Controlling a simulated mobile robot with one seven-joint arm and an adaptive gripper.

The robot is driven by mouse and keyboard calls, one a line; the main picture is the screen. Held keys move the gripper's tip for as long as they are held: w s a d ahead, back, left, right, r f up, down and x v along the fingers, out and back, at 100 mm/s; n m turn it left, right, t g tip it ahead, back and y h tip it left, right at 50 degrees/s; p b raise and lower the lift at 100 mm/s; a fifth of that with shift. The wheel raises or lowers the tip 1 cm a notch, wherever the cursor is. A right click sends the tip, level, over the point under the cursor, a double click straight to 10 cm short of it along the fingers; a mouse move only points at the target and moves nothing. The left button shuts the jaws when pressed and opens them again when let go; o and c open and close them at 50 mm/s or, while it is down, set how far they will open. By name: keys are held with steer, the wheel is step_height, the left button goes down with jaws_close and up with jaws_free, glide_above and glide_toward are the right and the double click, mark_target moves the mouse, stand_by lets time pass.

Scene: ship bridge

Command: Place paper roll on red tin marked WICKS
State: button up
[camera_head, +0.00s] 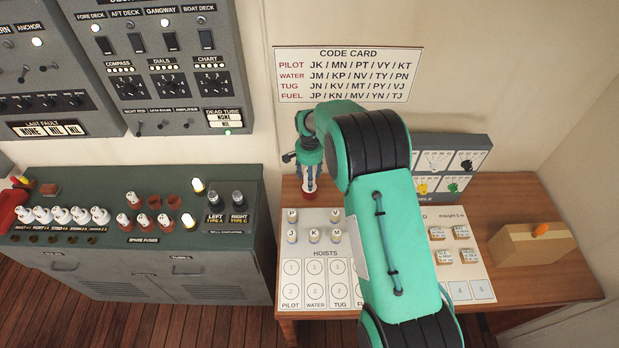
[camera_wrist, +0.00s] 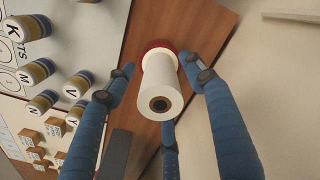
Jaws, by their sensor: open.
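The white paper roll (camera_wrist: 161,78) has a dark-ringed hole in its near end. In the wrist view it stands on a round red thing (camera_wrist: 157,45), likely the red tin, whose marking I cannot read. The red thing also shows in the head view (camera_head: 309,196), on the desk behind the hoists card, below my gripper (camera_head: 309,180). My gripper (camera_wrist: 160,66) is open, with its blue fingers spread around the roll and gaps visible beside it. My fingers hide most of the roll in the head view.
The hoists card (camera_head: 309,272) with several capped bottles (camera_head: 313,236) lies close in front. A grey panel box (camera_head: 450,160) stands right of my arm, and a wooden box (camera_head: 531,245) at far right. The wall with the code card (camera_head: 348,74) is just behind.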

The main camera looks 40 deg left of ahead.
steer(key=shift+r, duration=0.15)
steer(key=shift+r+b, duration=0.55)
steer(key=shift+r, duration=5.45)
